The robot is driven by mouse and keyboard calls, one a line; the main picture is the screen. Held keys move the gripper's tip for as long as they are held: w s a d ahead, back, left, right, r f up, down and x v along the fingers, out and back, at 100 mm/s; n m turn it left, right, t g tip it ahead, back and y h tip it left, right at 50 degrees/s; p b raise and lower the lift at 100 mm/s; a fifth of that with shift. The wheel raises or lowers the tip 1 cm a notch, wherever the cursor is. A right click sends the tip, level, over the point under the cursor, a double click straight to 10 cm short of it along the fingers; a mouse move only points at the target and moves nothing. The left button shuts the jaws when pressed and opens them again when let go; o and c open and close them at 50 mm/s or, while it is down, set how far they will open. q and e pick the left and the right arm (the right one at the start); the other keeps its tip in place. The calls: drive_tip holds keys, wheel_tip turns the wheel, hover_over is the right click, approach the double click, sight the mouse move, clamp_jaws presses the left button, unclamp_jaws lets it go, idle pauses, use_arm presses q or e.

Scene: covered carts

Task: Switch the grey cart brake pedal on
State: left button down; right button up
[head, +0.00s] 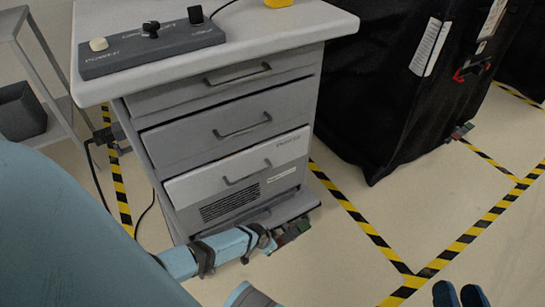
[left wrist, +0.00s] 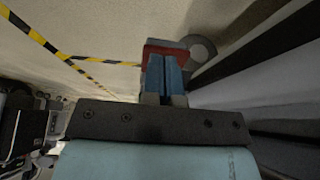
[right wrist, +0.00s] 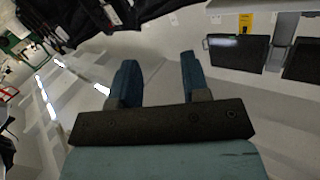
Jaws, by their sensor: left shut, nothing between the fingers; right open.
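The grey cart (head: 230,130) stands at the centre left, with drawers in its front. At its lower front right corner a small red and green brake pedal (head: 284,238) shows close to the floor. My left gripper (head: 266,240) is low in front of the cart, just left of the pedal. In the left wrist view my left gripper (left wrist: 165,62) is shut and empty, its blue fingertips overlapping the red pedal (left wrist: 166,47). I cannot tell whether they touch it. A caster wheel (left wrist: 203,50) sits behind. My right gripper (head: 460,293) is open and empty over the floor at the lower right.
A black covered cart (head: 390,90) stands to the right, with a pedal (head: 461,131) at its foot. A control box (head: 150,45) lies on the cart top. Another shelf cart (head: 50,90) is at the left. Striped tape (head: 370,228) marks clear floor.

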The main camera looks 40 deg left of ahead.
wheel_tip(320, 180, up, 9)
drive_tip(key=s+t+p, duration=0.1)
drive_tip(key=t+p, duration=0.2)
drive_tip(key=p, duration=0.3)
use_arm(q)
drive_tip(key=s+p+v, duration=0.1)
drive_tip(key=p+v, duration=0.2)
drive_tip(key=v, duration=1)
drive_tip(key=shift+s+a, duration=0.15)
drive_tip(key=shift+a, duration=0.05)
use_arm(e)
wheel_tip(320, 180, down, 7)
drive_tip(key=d+m+g+h, duration=0.1)
drive_tip(key=g+h, duration=0.1)
drive_tip(key=shift+d+r+h, duration=0.15)
drive_tip(key=shift+d+h, duration=0.25)
drive_tip(key=shift+w, duration=0.1)
